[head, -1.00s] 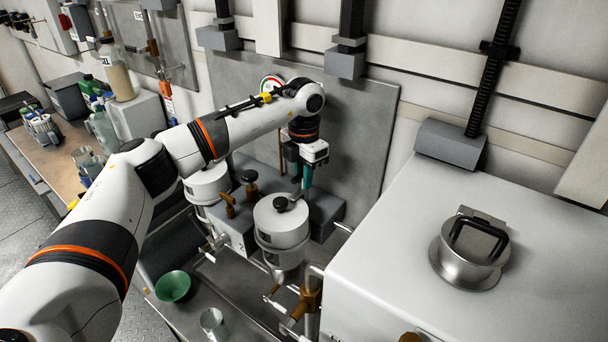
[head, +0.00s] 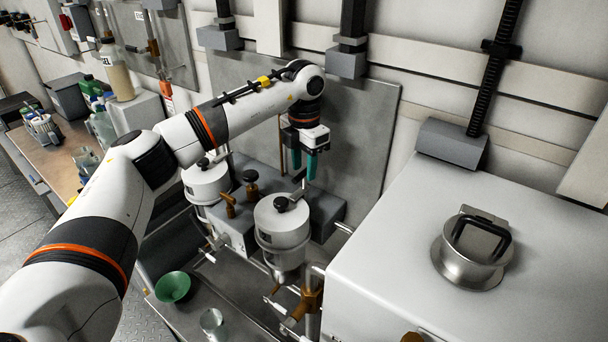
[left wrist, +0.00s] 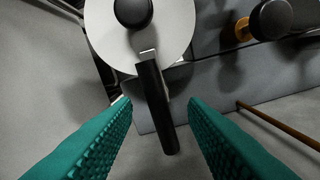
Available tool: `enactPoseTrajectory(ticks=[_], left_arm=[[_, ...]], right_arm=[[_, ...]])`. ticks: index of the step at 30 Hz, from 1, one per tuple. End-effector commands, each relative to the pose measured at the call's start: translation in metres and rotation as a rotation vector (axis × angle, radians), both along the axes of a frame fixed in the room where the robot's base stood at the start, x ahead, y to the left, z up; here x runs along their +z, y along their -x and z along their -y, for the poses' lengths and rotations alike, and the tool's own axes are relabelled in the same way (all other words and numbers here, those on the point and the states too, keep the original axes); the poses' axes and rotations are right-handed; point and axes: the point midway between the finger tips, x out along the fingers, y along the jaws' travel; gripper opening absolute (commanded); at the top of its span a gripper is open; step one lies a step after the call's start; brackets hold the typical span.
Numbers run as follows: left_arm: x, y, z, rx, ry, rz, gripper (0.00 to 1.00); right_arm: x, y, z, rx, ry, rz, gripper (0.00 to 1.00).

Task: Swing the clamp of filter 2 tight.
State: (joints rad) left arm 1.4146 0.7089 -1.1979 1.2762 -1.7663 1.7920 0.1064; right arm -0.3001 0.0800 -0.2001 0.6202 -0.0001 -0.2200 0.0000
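Filter 2, a white-grey canister (head: 282,222), stands at the front of the grey block marked 2; its round lid also shows in the left wrist view (left wrist: 172,28). A dark knob (left wrist: 132,12) sits on the lid. From it the black clamp lever (left wrist: 155,105) sticks out past the lid's rim, towards the back wall. My left gripper (head: 304,167) points down by the lever's outer end, its teal fingers apart. In the left wrist view the lever lies between the open fingers (left wrist: 159,103), with space on both sides. My right gripper is out of view.
A second canister (head: 205,183) stands behind left. Brown valve handles (head: 229,204) rise from the block between them. A large white housing (head: 400,260) with a metal cap (head: 470,252) fills the right. A green bowl (head: 174,287) and a glass (head: 212,322) stand on the lower shelf.

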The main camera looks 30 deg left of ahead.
Motion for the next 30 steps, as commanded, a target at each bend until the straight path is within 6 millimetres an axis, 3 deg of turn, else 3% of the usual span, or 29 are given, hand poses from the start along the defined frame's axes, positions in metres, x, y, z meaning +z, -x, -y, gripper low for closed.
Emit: enactPoseTrajectory(ticks=[6, 12, 17, 30], left_arm=[[0.049, -0.001, 0.000, 0.000, 0.001, 0.004, 0.39], [0.078, 0.000, 0.000, -0.001, 0.000, 0.002, 0.39], [0.088, 0.000, 0.000, -0.001, -0.001, 0.000, 0.39], [0.088, 0.000, 0.000, -0.001, -0.001, 0.000, 0.39]], right_arm=[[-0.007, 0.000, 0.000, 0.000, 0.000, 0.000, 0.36], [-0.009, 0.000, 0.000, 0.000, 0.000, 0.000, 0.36], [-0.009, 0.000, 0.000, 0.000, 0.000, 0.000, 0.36], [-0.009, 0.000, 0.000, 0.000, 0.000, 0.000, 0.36]])
